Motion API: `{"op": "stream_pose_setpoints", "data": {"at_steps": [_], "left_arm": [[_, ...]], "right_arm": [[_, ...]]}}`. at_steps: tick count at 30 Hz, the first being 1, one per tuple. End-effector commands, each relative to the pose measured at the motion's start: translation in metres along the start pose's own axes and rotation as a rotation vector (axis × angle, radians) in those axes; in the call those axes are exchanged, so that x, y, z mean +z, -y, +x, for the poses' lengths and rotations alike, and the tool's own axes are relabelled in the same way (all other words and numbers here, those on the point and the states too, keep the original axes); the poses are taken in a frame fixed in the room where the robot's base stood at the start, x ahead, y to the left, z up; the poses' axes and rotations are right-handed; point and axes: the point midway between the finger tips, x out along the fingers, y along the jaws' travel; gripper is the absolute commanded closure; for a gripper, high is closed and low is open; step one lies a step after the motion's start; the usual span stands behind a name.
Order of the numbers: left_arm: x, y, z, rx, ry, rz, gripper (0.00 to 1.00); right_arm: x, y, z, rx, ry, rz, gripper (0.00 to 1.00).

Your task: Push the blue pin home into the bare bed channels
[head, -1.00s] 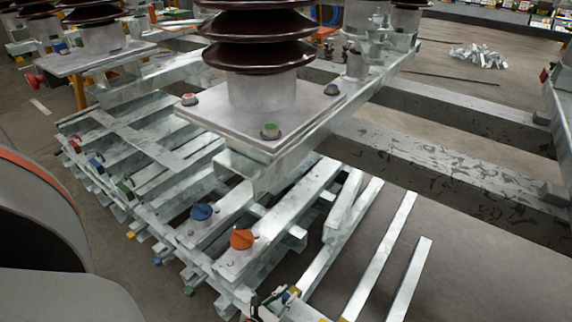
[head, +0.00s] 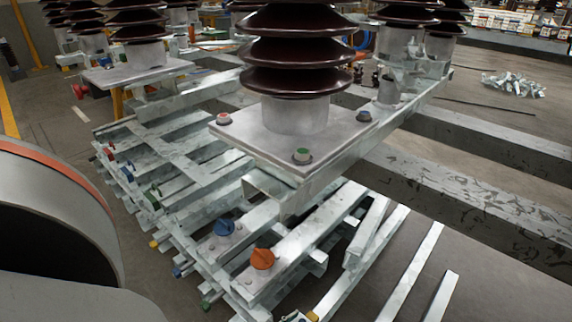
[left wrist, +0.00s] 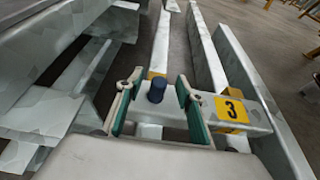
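A dark blue pin (left wrist: 157,90) stands upright on a pale metal bar in the left wrist view, close to a yellow label with a 3 (left wrist: 232,108). My left gripper (left wrist: 156,92) is open, with one teal-padded finger on each side of the pin and gaps between. How deep the pin sits is hidden. In the head view, a blue round-headed pin (head: 223,227) and an orange one (head: 262,259) sit on the stacked grey bed channels (head: 318,228). I cannot tell which blue pin is the one between my fingers. My right gripper is not in view.
A plate with a dark ribbed insulator (head: 297,75) overhangs the channels. Loose metal bars (head: 412,255) lie at the right. More coloured pins (head: 129,175) line the left side of the stack. Open floor (head: 520,285) shows at the lower right.

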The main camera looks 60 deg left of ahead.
Motion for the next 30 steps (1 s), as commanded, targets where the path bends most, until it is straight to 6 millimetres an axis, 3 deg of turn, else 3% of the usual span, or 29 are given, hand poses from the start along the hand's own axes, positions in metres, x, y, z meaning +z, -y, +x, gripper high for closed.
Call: {"op": "stream_pose_setpoints", "data": {"at_steps": [9, 15, 21, 30], "left_arm": [[-0.001, 0.0, -0.06, -0.001, -0.002, 0.0, 0.63], [0.0, 0.0, -0.09, -0.001, -0.001, 0.002, 0.63], [0.001, -0.001, -0.103, 0.0, 0.0, 0.001, 0.63], [0.001, 0.0, -0.104, 0.0, 0.0, 0.001, 0.63]], "right_arm": [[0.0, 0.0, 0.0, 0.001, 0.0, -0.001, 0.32], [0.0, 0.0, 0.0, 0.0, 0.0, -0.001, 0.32], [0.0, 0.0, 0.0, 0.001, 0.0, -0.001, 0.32], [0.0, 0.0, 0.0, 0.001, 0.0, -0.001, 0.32]]}}
